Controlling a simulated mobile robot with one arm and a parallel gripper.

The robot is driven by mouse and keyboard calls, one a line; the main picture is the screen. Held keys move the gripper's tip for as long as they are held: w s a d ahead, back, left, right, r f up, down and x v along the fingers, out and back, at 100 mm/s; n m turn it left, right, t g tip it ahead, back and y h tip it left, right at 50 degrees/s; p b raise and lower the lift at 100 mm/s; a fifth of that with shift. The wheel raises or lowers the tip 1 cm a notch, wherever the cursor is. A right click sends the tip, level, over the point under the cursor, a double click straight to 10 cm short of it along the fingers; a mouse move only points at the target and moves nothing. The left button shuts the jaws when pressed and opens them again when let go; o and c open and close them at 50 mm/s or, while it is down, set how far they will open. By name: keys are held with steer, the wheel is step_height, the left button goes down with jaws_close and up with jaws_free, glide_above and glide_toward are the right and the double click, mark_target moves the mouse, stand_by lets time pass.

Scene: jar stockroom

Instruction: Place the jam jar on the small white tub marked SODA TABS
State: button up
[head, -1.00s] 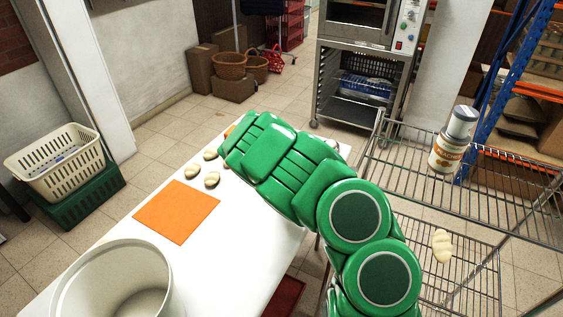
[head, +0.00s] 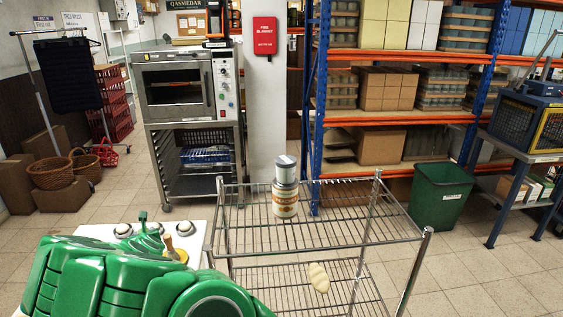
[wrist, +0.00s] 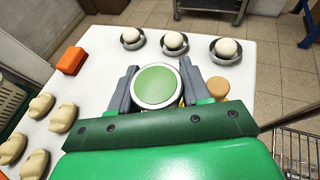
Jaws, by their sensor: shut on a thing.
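My gripper (wrist: 158,68) is shut on a jar with a round green, white-rimmed lid (wrist: 156,86), taken to be the jam jar. The lid faces the wrist camera; the jar's body and label are hidden beneath it. It is over or on the white table (wrist: 95,45); I cannot tell whether it touches. In the head view my green arm hides the held jar. On the wire rack's top shelf, a small white tub with a grey-blue band (head: 285,168) stands upright on a larger white jar with an orange label (head: 285,200). Their lettering is too small to read.
Beside the gripper is a tan round-topped item (wrist: 217,87). Several small bowls with white balls (wrist: 174,42), pale lumps (wrist: 62,118) and an orange block (wrist: 71,61) are on the table. The wire rack (head: 335,232) has bare space around the stack; a pale lump (head: 319,277) lies lower.

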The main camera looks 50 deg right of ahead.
steer(key=s+d+r+m+g+h, duration=0.45)
steer(key=s+d+r, duration=0.5)
steer(key=r, duration=0.25)
steer(key=s+d+r+m+g+h, duration=0.3)
steer(key=s+d+r+m, duration=0.2)
steer(key=s+d+r, duration=0.5)
steer(key=s+r+m+g, duration=0.4)
steer(key=s+r+g, duration=0.1)
steer(key=s+r, duration=0.8)
steer(key=s+r+m+g, duration=0.5)
steer(key=s+r, duration=0.6)
steer(key=s, duration=0.5)
glide_above(291, 158)
steer(key=shift+g, duration=0.25)
step_height(291, 158, down, 10)
steer(key=shift+s+r, duration=0.1)
steer(key=shift+s, duration=0.05)
steer(key=shift+f, duration=1.8)
steer(key=shift+f, duration=0.15)
steer(key=o, duration=1.1)
